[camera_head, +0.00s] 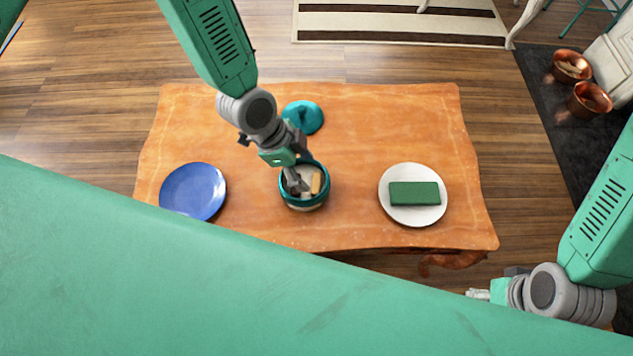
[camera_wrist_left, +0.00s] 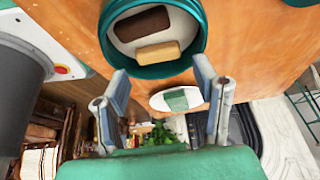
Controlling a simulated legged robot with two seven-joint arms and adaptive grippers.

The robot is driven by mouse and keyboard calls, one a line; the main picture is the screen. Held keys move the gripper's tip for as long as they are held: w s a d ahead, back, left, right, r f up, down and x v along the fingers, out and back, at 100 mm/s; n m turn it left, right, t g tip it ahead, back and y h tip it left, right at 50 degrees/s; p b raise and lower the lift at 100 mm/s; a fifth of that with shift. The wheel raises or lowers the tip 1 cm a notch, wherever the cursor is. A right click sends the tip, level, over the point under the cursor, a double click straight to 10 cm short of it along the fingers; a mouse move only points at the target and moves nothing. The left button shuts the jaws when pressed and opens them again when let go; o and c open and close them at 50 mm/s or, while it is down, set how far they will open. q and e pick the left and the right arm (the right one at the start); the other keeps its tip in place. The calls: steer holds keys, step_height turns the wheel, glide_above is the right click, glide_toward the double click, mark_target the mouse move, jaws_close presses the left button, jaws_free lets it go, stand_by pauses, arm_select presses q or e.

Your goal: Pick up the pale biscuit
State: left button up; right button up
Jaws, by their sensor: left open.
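A round jar with a teal rim (camera_head: 281,195) stands open on the table. In the left wrist view, the jar (camera_wrist_left: 108,36) holds a dark brown biscuit (camera_wrist_left: 142,24) and a pale tan biscuit (camera_wrist_left: 158,51), lying side by side on its whitish inside. The pale biscuit also shows in the head view (camera_head: 316,183). My left gripper (camera_head: 293,184) is over the jar in the head view, covering part of its opening. In the left wrist view its fingers (camera_wrist_left: 163,84) are apart and empty. My right gripper (camera_head: 479,294) is at the lower right, small and partly hidden.
A blue plate (camera_head: 192,191) lies left of the jar. A white plate (camera_head: 414,218) with a green block (camera_head: 414,193) lies right. A teal lid (camera_head: 303,117) lies behind the jar. The wooden table (camera_head: 390,120) is clear at back right.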

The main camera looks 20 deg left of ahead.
mark_target(313, 182)
arm_select(q)
step_height(313, 182, down, 2)
steer(key=shift+s+f+b, duration=0.1)
steer(key=shift+f+b, duration=0.1)
steer(key=shift+b, duration=0.3)
steer(key=b+x, duration=0.1)
steer(key=x, duration=0.1)
steer(key=shift+d+f, duration=0.25)
steer(key=shift+d, duration=0.05)
steer(key=shift+d+f, duration=0.1)
steer(key=shift+d, duration=0.3)
steer(key=c, duration=0.5)
steer(key=shift+a, duration=0.55)
